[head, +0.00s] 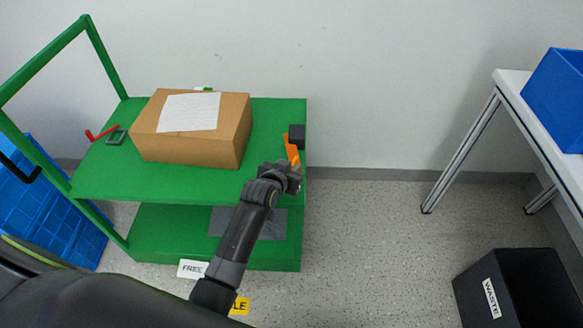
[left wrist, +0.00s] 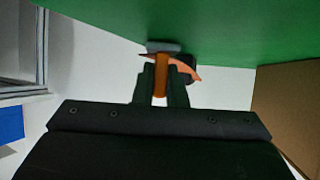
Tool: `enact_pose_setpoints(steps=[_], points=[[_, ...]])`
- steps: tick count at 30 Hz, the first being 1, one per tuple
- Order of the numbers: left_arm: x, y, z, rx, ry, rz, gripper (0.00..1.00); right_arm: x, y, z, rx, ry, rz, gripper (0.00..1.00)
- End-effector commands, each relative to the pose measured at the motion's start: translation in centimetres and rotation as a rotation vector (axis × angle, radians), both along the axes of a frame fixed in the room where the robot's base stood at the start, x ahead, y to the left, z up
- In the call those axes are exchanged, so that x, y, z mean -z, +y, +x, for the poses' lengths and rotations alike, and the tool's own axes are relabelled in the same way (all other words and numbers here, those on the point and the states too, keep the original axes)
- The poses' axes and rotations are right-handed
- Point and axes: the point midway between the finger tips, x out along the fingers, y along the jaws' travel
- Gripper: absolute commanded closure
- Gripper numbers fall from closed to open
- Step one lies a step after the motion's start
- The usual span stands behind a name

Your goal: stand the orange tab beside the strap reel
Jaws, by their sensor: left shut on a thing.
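The orange tab (head: 292,151) is at the right edge of the green cart's top. In the left wrist view the orange tab (left wrist: 161,76) lies between the fingers of my left gripper (left wrist: 161,90), which is shut on it. A thinner, curved orange piece crosses just beyond the fingertips there. In the head view my left gripper (head: 290,168) reaches up to the tab from below, partly hiding it. A small dark block (head: 297,135), perhaps the strap reel, sits just behind the tab at the cart's edge. The fingers hide how the tab meets it.
A cardboard box (head: 196,148) with a white sheet stands on the cart top (head: 275,112), left of my gripper. A red-handled item (head: 101,133) lies farther left. Open floor (head: 370,235) is to the right, with a black waste bin (head: 520,285) and a white table (head: 512,82).

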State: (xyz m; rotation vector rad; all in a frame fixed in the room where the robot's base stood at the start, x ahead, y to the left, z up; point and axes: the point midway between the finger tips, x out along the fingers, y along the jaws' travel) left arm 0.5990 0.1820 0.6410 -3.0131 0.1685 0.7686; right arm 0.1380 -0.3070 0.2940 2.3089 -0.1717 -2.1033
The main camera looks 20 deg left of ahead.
Motion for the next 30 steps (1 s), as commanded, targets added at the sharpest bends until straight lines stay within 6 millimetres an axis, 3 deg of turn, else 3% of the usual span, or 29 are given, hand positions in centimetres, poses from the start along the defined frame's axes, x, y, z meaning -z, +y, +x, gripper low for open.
enact_pose_setpoints(steps=[3, 4, 9, 20, 30], points=[[0.3, 0.0, 0.0, 0.000, -0.001, 0.000, 1.00, 0.0, 0.1, 0.3, 0.001, -0.002, 0.001, 1.00], [0.4, 0.0, 0.0, 0.000, -0.001, 0.000, 0.87, -0.1, 0.1, 0.4, 0.000, -0.004, 0.002, 1.00], [0.3, 0.0, 0.0, 0.000, -0.001, 0.000, 0.67, -0.1, 0.1, 0.3, 0.002, -0.003, 0.002, 1.00], [-0.2, 0.0, 0.0, 0.000, -0.001, 0.000, 0.67, -0.2, 0.1, 0.3, 0.000, -0.006, 0.002, 1.00], [-2.7, 0.5, -4.6, -0.002, 0.000, -0.002, 0.67, 0.6, -0.6, -1.7, -0.016, -0.001, -0.013, 1.00]])
